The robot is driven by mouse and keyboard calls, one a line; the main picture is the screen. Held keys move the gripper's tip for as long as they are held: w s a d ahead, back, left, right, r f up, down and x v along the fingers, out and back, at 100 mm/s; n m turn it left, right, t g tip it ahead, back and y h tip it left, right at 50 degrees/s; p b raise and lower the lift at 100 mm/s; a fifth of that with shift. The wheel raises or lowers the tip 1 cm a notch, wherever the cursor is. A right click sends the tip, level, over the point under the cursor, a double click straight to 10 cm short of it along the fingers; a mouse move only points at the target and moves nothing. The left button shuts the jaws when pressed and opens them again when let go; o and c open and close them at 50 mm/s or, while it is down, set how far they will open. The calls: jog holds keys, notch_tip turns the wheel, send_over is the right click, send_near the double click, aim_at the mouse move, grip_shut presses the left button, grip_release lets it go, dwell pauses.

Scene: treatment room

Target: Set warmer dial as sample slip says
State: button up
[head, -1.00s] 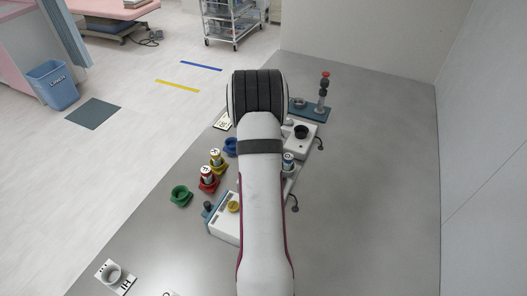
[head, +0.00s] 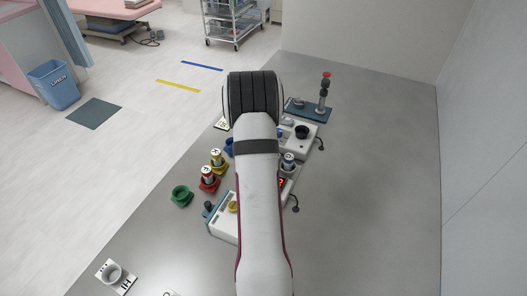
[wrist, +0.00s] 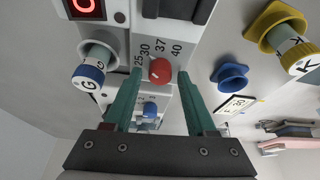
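The red warmer dial (wrist: 160,71) shows in the wrist view on a pale panel, ringed by the numbers 25, 30, 37 and 40. I cannot tell surely which number it points at. My gripper (wrist: 158,77) is open, its two teal fingers on either side of the dial with gaps to it. A small printed slip (wrist: 236,104) lies on the table right of the panel; its writing is too small to read surely. In the head view my arm hides the gripper and the dial; part of the slip (head: 222,124) shows left of the arm.
A red-lit display (wrist: 86,8) is on a device at the wrist view's top left. A vial marked G (wrist: 88,75) is close left of my fingers. A blue holder (wrist: 230,76) and a vial marked K (wrist: 303,59) are at right. The table's right side is clear.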

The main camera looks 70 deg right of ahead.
jog(key=shift+o, duration=0.2)
jog(key=shift+r, duration=0.15)
jog(key=v, duration=1.5)
jog(key=shift+r, duration=0.25)
jog(key=w+a+r+n+y, duration=0.1)
jog(key=a+n, duration=0.1)
jog(key=a, duration=0.7)
jog(key=w+a+r+n+t+y, duration=0.1)
jog(key=a+n, duration=0.1)
jog(key=a, duration=0.7)
jog(key=w+a+r+n+y, duration=0.1)
jog(key=a+r+n, duration=0.1)
jog(key=a, duration=0.8)
jog(key=s+a+f+n+y, duration=0.1)
jog(key=s+a+n, duration=0.1)
jog(key=s+a, duration=0.3)
jog(key=s+a+n+g+y, duration=0.1)
jog(key=s+a+n+y, duration=0.1)
jog(key=s+a, duration=0.4)
jog(key=a+n, duration=0.1)
jog(key=a, duration=0.4)
jog(key=shift+s+a+f+g, duration=0.25)
jog(key=shift+s+f+g, duration=0.05)
jog(key=shift+f, duration=0.1)
